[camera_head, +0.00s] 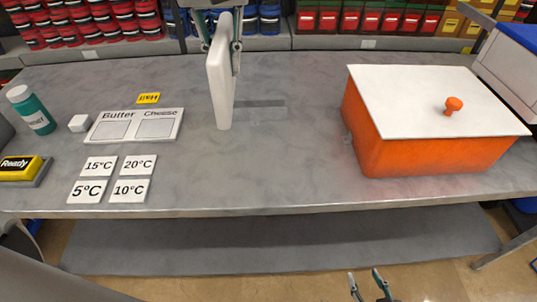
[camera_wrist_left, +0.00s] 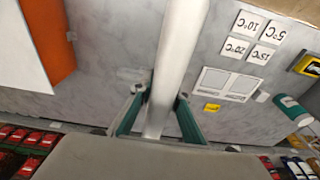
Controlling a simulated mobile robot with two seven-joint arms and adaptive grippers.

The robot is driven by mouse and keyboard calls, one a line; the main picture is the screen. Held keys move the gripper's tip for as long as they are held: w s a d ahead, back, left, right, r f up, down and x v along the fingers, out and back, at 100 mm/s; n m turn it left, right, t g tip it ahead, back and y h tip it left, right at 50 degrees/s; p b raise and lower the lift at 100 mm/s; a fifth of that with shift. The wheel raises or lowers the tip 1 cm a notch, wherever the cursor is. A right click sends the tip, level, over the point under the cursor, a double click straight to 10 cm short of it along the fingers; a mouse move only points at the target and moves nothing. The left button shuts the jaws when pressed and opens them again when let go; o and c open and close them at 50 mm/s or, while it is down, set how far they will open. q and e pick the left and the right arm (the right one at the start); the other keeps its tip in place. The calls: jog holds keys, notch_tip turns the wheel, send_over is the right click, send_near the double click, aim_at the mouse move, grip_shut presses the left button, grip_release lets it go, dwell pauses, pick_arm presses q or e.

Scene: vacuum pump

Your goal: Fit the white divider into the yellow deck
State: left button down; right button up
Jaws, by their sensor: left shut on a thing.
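The white divider (camera_head: 220,85) is a tall, thin white slab, upright above the grey table near its back middle. I cannot tell whether its lower end touches the table. My left gripper (camera_head: 236,45) is shut on its upper part. In the left wrist view the divider (camera_wrist_left: 176,70) runs between the fingers of the left gripper (camera_wrist_left: 160,105). My right gripper (camera_head: 370,285) is at the bottom edge of the head view, low in front of the table, with its fingers apart and nothing visible between them. I cannot make out a yellow deck.
An orange box (camera_head: 430,152) with a white lid stands at the right. At the left are a Butter and Cheese plate (camera_head: 125,134), several temperature cards (camera_head: 98,166), a green bottle (camera_head: 38,122) and a yellow "Ready" block (camera_head: 18,168). The table's middle front (camera_head: 265,165) is clear.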

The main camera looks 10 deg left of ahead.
pick_arm(q)
jog(key=shift+d+f+b, duration=0.25)
jog(key=shift+f+b, duration=0.25)
jog(key=shift+f, duration=2.5)
jog(key=shift+d+f+b, duration=0.3)
jog(key=shift+f+b, duration=0.15)
jog(key=shift+f, duration=2.5)
jog(key=shift+d+f+b, duration=0.25)
jog(key=shift+f+b, duration=0.25)
jog(key=shift+f, duration=2.5)
jog(key=shift+s, duration=0.1)
jog(key=c, duration=1.9)
grip_release()
jog(key=shift+f, duration=0.1)
